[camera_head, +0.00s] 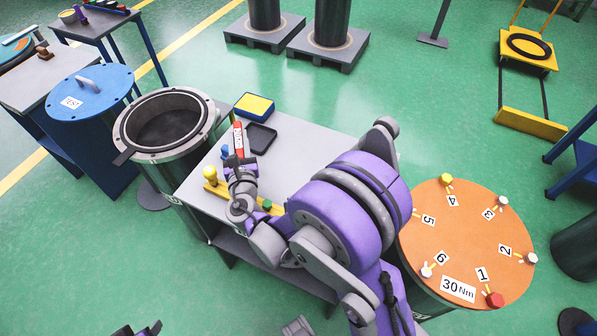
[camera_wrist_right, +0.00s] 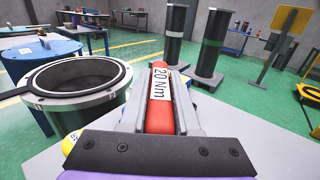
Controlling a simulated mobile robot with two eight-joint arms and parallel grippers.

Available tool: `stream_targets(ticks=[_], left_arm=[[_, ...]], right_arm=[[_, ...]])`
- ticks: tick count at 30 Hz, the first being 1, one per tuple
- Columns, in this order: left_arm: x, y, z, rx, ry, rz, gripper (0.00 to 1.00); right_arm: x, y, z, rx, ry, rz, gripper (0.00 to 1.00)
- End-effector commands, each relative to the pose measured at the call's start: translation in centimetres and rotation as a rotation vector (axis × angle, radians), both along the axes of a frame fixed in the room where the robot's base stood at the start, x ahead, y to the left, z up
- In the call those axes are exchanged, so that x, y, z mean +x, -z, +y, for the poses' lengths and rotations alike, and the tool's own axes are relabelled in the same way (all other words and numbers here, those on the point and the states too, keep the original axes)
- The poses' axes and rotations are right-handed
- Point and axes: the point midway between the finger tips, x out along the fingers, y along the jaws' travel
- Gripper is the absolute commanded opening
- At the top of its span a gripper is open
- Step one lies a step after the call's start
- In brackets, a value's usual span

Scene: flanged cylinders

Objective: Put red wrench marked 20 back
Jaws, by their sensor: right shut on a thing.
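The red wrench with a white "20 Nm" label (camera_wrist_right: 161,95) is held lengthwise between the fingers of my right gripper (camera_wrist_right: 160,115). In the head view the wrench (camera_head: 239,139) points up and away from my right gripper (camera_head: 238,161), over the grey table (camera_head: 300,150). A yellow holder bar (camera_head: 218,188) with yellow, blue and green knobs lies along the table's near left edge, partly hidden by my right arm. A dark and purple part at the bottom edge looks like my left gripper (camera_head: 138,329); its jaws are unclear.
An open flanged cylinder (camera_head: 205,125) stands left of the table. An orange-topped cylinder (camera_head: 470,235) with numbered bolts and a "30 Nm" label stands right. The table's middle is clear.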

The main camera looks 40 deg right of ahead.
Motion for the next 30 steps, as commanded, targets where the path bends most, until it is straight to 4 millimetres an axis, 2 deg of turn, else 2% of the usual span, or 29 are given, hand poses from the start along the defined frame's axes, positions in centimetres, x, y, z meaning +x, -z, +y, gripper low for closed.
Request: stream_targets(ticks=[1, 3, 9, 12, 18, 27, 30], left_arm=[[-0.4, 2.3, 0.0, 0.000, 0.000, 0.008, 0.50], [-0.6, 3.7, 0.0, 0.000, 0.000, 0.013, 0.50], [-0.9, 6.4, 0.0, 0.000, 0.000, 0.022, 0.50], [-0.9, 7.0, 0.0, 0.000, 0.000, 0.023, 0.50], [-0.9, 7.5, 0.0, 0.000, 0.000, 0.025, 0.50], [-0.9, 7.4, 0.0, 0.000, 0.000, 0.025, 0.50], [-0.9, 7.7, 0.0, 0.000, 0.000, 0.026, 0.50]], right_arm=[[-0.4, 0.8, -1.9, -0.002, 0.065, -0.004, 0.00], [-1.0, 0.3, -4.5, -0.003, 0.163, -0.014, 0.00], [-4.4, -2.1, -11.2, -0.005, 0.441, -0.020, 0.00], [-6.2, -3.0, -13.3, -0.005, 0.545, -0.013, 0.00], [-8.1, -4.0, -15.0, -0.004, 0.643, -0.002, 0.00], [-8.2, -4.0, -15.1, -0.005, 0.648, -0.001, 0.00], [-8.1, -2.9, -15.1, -0.005, 0.648, -0.001, 0.00]])
